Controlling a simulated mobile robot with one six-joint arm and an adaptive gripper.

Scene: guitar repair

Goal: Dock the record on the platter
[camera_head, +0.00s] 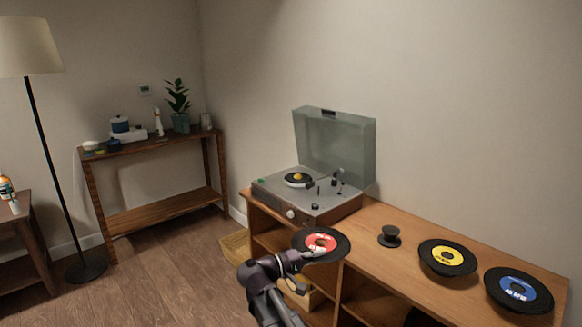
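A black record with a red label (336,253) is at the front edge of the cabinet, tilted slightly and overhanging the edge. My gripper (308,254) reaches it from the front and appears shut on its near side; the fingertips are small and partly merge with the label. The turntable (333,205) stands on the cabinet behind and above the record in the picture, with its clear lid (340,145) raised. Its platter (298,181) shows a black and white disc with a yellow centre piece. The tonearm (338,181) is right of the platter. The record is apart from the platter.
An empty black stand (390,237) is on the cabinet (378,215). To its right, a yellow-label record (447,257) and a blue-label record (518,290) rest on the cabinet. A lamp (50,150) and a side table (150,144) are at left, with open floor between.

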